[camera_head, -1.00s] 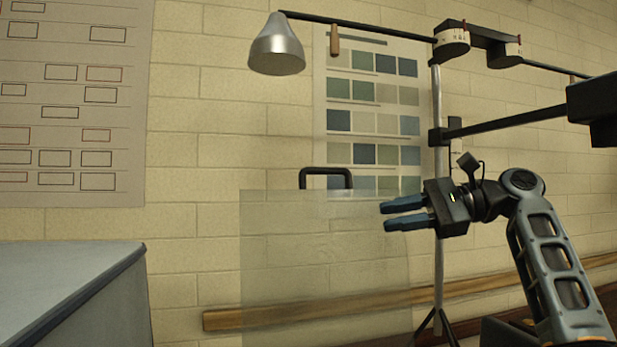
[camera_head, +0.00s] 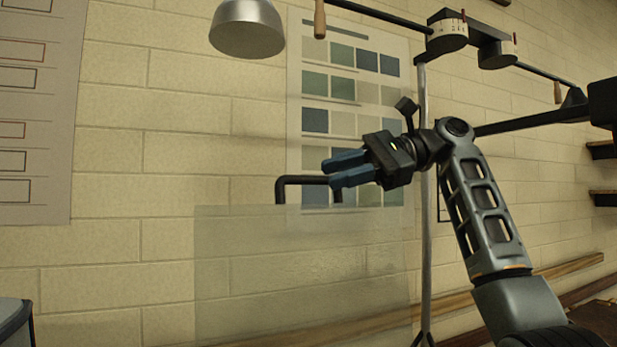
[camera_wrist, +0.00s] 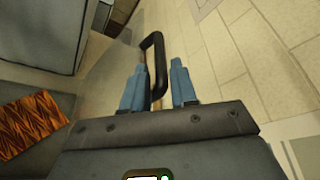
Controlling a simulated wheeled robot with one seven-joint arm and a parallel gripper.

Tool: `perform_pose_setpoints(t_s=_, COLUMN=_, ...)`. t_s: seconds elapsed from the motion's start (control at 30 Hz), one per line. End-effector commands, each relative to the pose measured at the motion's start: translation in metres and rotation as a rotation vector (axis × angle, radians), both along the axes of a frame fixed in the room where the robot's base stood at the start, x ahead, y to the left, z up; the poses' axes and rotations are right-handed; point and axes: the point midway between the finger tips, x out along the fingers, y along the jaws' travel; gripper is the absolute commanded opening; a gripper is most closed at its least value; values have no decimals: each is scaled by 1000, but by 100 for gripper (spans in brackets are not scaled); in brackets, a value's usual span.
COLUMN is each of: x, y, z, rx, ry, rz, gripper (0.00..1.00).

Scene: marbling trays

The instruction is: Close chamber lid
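The chamber lid (camera_head: 290,265) appears to be a clear, see-through panel standing upright in the head view. A black U-shaped handle (camera_head: 300,180) rises from its top edge. My gripper (camera_head: 329,174) is at the right end of this handle, with its blue fingers parted and pointing left. In the wrist view, the handle (camera_wrist: 158,50) shows between and beyond the open fingers (camera_wrist: 158,68). I cannot tell whether a finger touches it. The chamber's base is not clearly seen.
A metal lamp (camera_head: 247,28) hangs at the upper left. A thin upright stand (camera_head: 425,250) is behind my arm. A grey cabinet corner (camera_head: 14,325) is at the lower left. An orange patterned sheet (camera_wrist: 32,122) lies at the wrist view's left.

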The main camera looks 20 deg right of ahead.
Motion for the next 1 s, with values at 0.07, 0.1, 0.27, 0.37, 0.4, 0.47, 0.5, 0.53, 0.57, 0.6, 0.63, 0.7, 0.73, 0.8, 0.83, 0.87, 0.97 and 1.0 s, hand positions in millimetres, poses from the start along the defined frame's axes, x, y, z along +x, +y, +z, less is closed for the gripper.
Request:
perform_pose_setpoints(t_s=0.07, x=4, y=15, z=-3, rx=-1, ry=0, rz=2, gripper=27)
perform_pose_setpoints(t_s=0.1, x=5, y=21, z=-5, rx=-1, ry=1, rz=2, gripper=27)
perform_pose_setpoints(t_s=0.27, x=11, y=41, z=-11, rx=-2, ry=0, rz=2, gripper=27)
perform_pose_setpoints(t_s=0.37, x=13, y=48, z=-13, rx=0, ry=-1, rz=0, gripper=27)
perform_pose_setpoints(t_s=0.4, x=14, y=50, z=-14, rx=0, ry=-1, rz=0, gripper=27)
perform_pose_setpoints(t_s=0.47, x=14, y=51, z=-15, rx=0, ry=-1, rz=0, gripper=27)
perform_pose_setpoints(t_s=0.5, x=14, y=52, z=-15, rx=0, ry=-1, rz=0, gripper=27)
perform_pose_setpoints(t_s=0.53, x=14, y=53, z=-15, rx=0, ry=-1, rz=0, gripper=27)
perform_pose_setpoints(t_s=0.57, x=15, y=53, z=-15, rx=0, ry=-1, rz=0, gripper=27)
perform_pose_setpoints(t_s=0.6, x=15, y=53, z=-15, rx=0, ry=-1, rz=0, gripper=27)
perform_pose_setpoints(t_s=0.63, x=15, y=53, z=-15, rx=0, ry=-1, rz=0, gripper=27)
perform_pose_setpoints(t_s=0.7, x=15, y=53, z=-15, rx=0, ry=-1, rz=0, gripper=27)
perform_pose_setpoints(t_s=0.73, x=15, y=53, z=-15, rx=0, ry=-1, rz=0, gripper=27)
perform_pose_setpoints(t_s=0.8, x=15, y=53, z=-15, rx=0, ry=-1, rz=0, gripper=22)
perform_pose_setpoints(t_s=0.83, x=15, y=53, z=-15, rx=0, ry=-1, rz=0, gripper=19)
perform_pose_setpoints(t_s=0.87, x=15, y=53, z=-15, rx=0, ry=-1, rz=0, gripper=16)
perform_pose_setpoints(t_s=0.97, x=15, y=52, z=-15, rx=0, ry=-1, rz=0, gripper=6)
perform_pose_setpoints(t_s=1.0, x=15, y=52, z=-15, rx=0, ry=-1, rz=0, gripper=2)
